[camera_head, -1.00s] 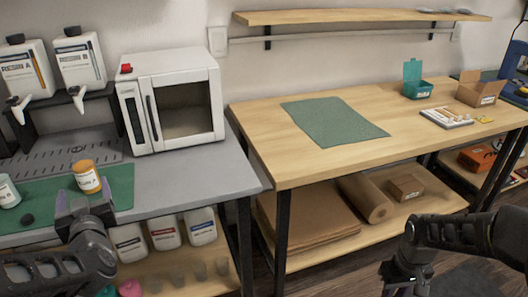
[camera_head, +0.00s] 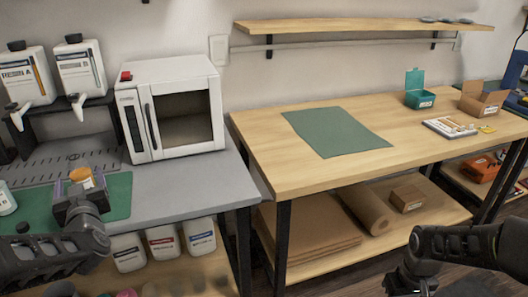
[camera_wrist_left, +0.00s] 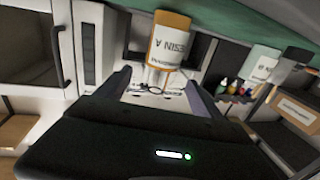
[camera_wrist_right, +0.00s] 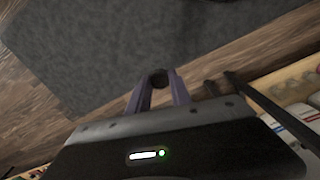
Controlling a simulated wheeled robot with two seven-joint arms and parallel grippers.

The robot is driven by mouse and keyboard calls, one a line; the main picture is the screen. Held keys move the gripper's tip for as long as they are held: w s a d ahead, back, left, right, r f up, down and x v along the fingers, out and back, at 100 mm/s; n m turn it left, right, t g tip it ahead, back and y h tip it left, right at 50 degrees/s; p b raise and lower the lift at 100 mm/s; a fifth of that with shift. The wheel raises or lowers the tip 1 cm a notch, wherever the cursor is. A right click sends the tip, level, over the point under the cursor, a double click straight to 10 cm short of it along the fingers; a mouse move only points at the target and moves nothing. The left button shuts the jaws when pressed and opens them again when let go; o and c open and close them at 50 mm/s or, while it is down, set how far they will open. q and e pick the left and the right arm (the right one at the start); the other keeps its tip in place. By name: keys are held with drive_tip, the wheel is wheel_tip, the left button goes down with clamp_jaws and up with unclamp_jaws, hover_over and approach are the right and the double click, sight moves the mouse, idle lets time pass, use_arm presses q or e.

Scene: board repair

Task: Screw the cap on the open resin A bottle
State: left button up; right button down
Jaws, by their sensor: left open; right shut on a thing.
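The orange resin A bottle (camera_head: 82,174) with a white label stands on the green mat (camera_head: 118,196) at the left. My left gripper (camera_head: 80,188) is open just in front of it and hides its lower part. In the left wrist view the bottle (camera_wrist_left: 170,42) lies just ahead of the two spread fingertips (camera_wrist_left: 160,88); I cannot tell whether they reach around it. My right gripper (camera_wrist_right: 158,84) is shut on a small round dark thing (camera_wrist_right: 158,77), which looks like a cap, held over the floor. A dark cap (camera_head: 22,228) lies on the mat.
A pale bottle (camera_head: 6,200) stands at the mat's left end. A white oven (camera_head: 172,105) stands behind, with two jugs (camera_head: 80,68) on a rack beside it. The grey bench right of the mat is clear. A wooden table (camera_head: 260,170) stands to the right.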

sight(79, 174)
use_arm(q)
drive_tip(key=shift+w+a, duration=0.1)
drive_tip(key=shift+w, duration=0.1)
drive_tip(key=x, duration=0.5)
drive_tip(key=shift+w+r, duration=0.1)
drive_tip(key=shift+c, duration=0.3)
idle(0.4)
clamp_jaws()
idle(0.7)
